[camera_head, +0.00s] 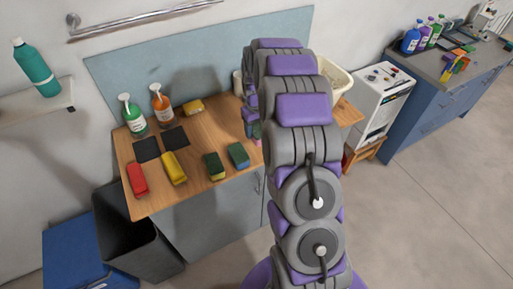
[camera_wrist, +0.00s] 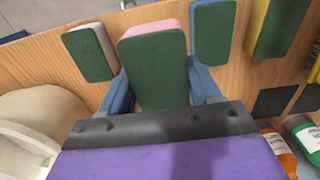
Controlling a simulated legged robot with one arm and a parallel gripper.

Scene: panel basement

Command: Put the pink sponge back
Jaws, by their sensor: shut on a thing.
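The pink sponge (camera_wrist: 152,28) has a dark green scouring face and a pink edge. In the wrist view my gripper (camera_wrist: 160,76) is shut on it, with one blue finger at each side. It is over the wooden counter (camera_wrist: 268,80), between a white-edged green sponge (camera_wrist: 90,52) and a blue-edged green sponge (camera_wrist: 212,30). I cannot tell whether it touches the counter. In the head view my arm hides most of the gripper and the sponge.
The counter (camera_head: 205,187) also holds a yellow-green sponge (camera_head: 213,166), yellow sponge (camera_head: 174,168), red sponge (camera_head: 137,180), dark squares (camera_head: 174,138) and bottles (camera_head: 133,115). A pale basin (camera_wrist: 40,115) stands beside my gripper. A black bin (camera_head: 135,245) stands below. Floor is open right.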

